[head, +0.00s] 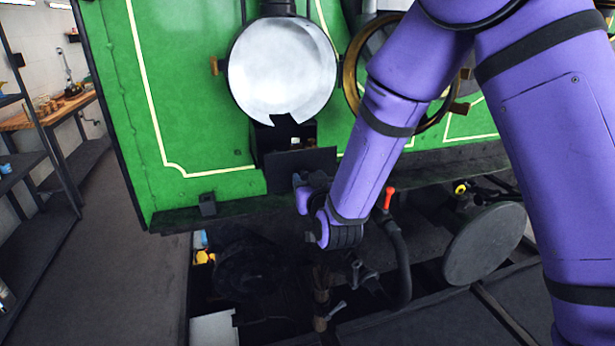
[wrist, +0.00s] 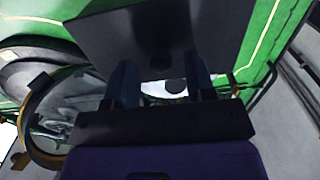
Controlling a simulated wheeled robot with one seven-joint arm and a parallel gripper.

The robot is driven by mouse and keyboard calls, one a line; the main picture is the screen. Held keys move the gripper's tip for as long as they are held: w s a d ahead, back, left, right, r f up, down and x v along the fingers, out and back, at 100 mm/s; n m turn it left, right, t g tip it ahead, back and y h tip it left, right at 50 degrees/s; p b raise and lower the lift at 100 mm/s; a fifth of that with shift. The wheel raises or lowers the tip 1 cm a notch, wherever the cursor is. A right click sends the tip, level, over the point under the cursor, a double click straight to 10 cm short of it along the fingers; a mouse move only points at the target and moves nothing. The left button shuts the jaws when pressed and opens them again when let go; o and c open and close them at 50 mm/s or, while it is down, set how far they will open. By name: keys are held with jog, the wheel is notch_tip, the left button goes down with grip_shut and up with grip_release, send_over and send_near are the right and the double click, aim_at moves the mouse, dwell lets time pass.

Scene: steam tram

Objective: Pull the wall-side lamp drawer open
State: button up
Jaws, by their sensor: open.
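The wall-side lamp, with a round pale face (head: 282,72), sits on the green tram front. Below it is the lamp drawer, whose dark flat front (head: 301,168) appears to stand out from the green panel, with a dark gap above it. My gripper (head: 308,188) is at the drawer front's lower right edge. In the wrist view the dark drawer (wrist: 155,30) fills the upper middle, and my gripper (wrist: 161,78) shows two spread fingers just below it. The gripper is open. I cannot tell whether the fingers touch the drawer or its handle.
A red-handled valve (head: 389,197), pipes and a round buffer (head: 484,244) lie below right. Shelves (head: 40,180) and a wooden workbench (head: 48,112) stand left, with clear floor (head: 120,250) between.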

jog(key=v, duration=0.9)
jog(key=shift+d+r, duration=0.15)
jog(key=shift+r, duration=0.05)
jog(key=s+d+r+m+g+h, duration=0.1)
jog(key=s+d+r+g, duration=0.15)
jog(key=d+r, duration=0.4)
jog(key=s+d+r+g+h, duration=0.1)
jog(key=d+r+g, duration=0.35)
jog(key=d, duration=0.25)
jog(key=s+d+r+m+g+h, duration=0.1)
jog(key=s+d+r+g, duration=0.1)
jog(key=s+d, duration=0.4)
jog(key=s+d+r+m+g+h, duration=0.1)
jog(key=s+d, duration=0.5)
jog(key=s, duration=0.9)
notch_tip(320, 180, up, 2)
jog(key=shift+d+r+g+h, duration=0.25)
jog(key=shift+g+h, duration=0.25)
jog(key=shift+g, duration=0.6)
jog(key=shift+s+r, duration=0.1)
jog(key=shift+r, duration=0.05)
